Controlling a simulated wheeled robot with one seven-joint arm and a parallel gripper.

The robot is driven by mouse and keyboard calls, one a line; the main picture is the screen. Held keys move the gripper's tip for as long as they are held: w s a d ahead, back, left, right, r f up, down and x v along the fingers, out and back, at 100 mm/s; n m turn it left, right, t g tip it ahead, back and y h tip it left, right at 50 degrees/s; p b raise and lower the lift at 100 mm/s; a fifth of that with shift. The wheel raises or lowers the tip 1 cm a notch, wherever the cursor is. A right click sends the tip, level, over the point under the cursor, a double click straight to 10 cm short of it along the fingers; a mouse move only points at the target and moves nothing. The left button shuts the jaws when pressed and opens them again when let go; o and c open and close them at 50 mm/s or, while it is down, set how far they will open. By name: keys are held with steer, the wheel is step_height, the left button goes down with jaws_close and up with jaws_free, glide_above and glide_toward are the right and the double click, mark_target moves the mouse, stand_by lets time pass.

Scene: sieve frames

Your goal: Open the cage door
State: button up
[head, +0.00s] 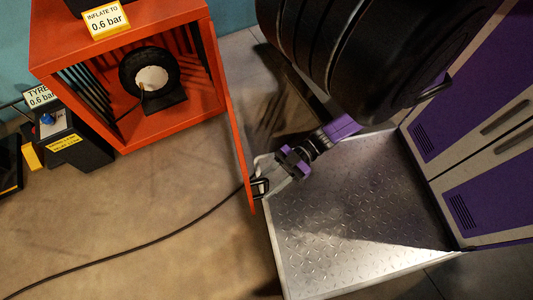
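The orange cage (122,84) stands at the upper left with its front open. Its orange door (236,125) stands swung out from the cage's right side and is seen nearly edge-on. A black tyre (130,72) on a light hub sits inside on a dark stand. My gripper (262,185) is at the outer face of the door, near its free end, by a small dark part that looks like the handle. The fingertips overlap that part, and I cannot tell whether they are closed on it.
A metal tread-plate platform (340,222) lies right of the door, beside purple-and-grey cabinets (480,130). Large black ribbed round forms (370,50) fill the top. A dark box (75,140) stands left of the cage. A black cable (150,243) crosses the otherwise clear floor.

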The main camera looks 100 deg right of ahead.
steer(key=v, duration=0.7)
steer(key=shift+s+d, duration=0.15)
steer(key=shift+s, duration=0.2)
steer(key=shift+f, duration=0.1)
